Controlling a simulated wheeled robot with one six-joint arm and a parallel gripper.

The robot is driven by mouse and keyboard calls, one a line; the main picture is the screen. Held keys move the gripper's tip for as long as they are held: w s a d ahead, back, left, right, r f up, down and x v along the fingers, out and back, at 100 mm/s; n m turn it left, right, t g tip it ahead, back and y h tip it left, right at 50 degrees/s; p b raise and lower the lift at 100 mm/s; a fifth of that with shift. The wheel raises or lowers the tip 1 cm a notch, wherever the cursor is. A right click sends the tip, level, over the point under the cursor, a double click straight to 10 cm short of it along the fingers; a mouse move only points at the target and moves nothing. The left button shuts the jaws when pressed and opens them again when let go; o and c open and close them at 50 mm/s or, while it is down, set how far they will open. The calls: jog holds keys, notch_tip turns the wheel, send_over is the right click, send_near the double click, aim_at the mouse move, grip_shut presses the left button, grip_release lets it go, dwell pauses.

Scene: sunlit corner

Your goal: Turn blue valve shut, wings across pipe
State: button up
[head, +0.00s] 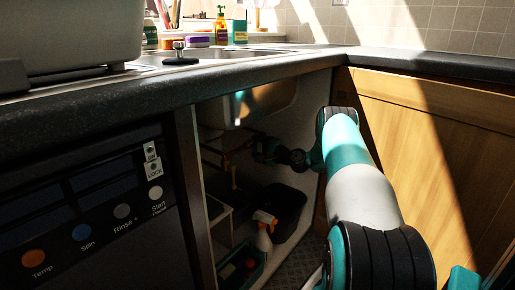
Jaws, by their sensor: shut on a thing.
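My gripper (252,149) reaches into the open cupboard under the sink, from the right. It is shut at the copper pipe (238,150), on what appears to be the blue valve. The valve is small, in shade and mostly hidden by my gripper, so I cannot tell how its wings lie against the pipe.
The steel sink bowl (262,103) hangs just above my gripper. A spray bottle (264,232), a green caddy (243,266) and a dark bin (287,212) stand below. The washing machine (95,215) is left, a wooden cabinet (425,145) right.

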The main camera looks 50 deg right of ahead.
jog(key=o, duration=0.9)
jog(key=shift+o, duration=0.2)
jog(key=s+d+b, duration=0.1)
jog(key=s+b, duration=1.6)
jog(key=b, duration=0.6)
jog(key=shift+s+d, duration=0.2)
jog(key=shift+d, duration=0.05)
